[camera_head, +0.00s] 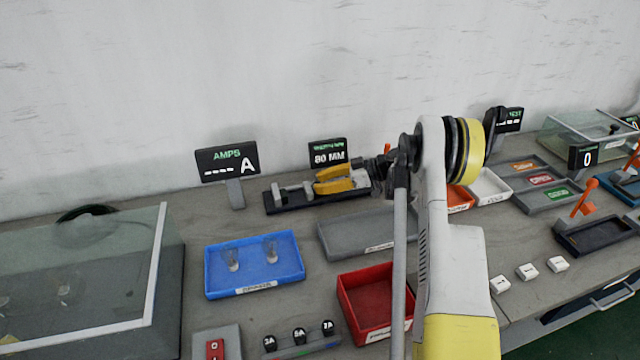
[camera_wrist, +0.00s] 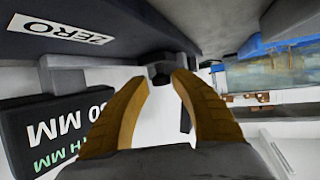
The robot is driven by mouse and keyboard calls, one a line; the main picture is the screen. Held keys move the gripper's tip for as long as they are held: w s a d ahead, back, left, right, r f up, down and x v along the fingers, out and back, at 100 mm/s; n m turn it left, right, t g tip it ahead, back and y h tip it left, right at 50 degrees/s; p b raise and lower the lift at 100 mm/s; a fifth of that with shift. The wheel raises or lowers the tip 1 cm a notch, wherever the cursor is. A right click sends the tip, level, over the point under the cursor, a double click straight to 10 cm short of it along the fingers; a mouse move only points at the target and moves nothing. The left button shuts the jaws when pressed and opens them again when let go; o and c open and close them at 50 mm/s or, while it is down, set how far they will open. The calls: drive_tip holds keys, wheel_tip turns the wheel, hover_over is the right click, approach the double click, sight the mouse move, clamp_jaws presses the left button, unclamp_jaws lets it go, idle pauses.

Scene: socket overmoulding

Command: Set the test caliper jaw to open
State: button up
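The test caliper (camera_head: 284,196) lies on a dark base near the wall, with light grey blocks on it. Its display (camera_head: 328,152) reads 80 MM. My gripper (camera_head: 318,184) reaches in from the right, its yellow fingers low over the right part of the caliper. In the wrist view, the fingertips (camera_wrist: 160,77) stand apart, with a dark block (camera_wrist: 164,68) at the gap between them. I cannot tell whether they touch it. A ZERO label (camera_wrist: 62,34) shows on a dark surface there.
An AMPS display (camera_head: 226,160) stands left of the caliper. In front are a grey tray (camera_head: 345,248), a blue tray (camera_head: 222,291) with two clear parts, and a red bin (camera_head: 352,276). A glass-lidded case (camera_head: 165,280) fills the left. More trays lie right of my arm.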

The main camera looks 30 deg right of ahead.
drive_tip(key=v, duration=1.2)
drive_tip(key=shift+s, duration=0.1)
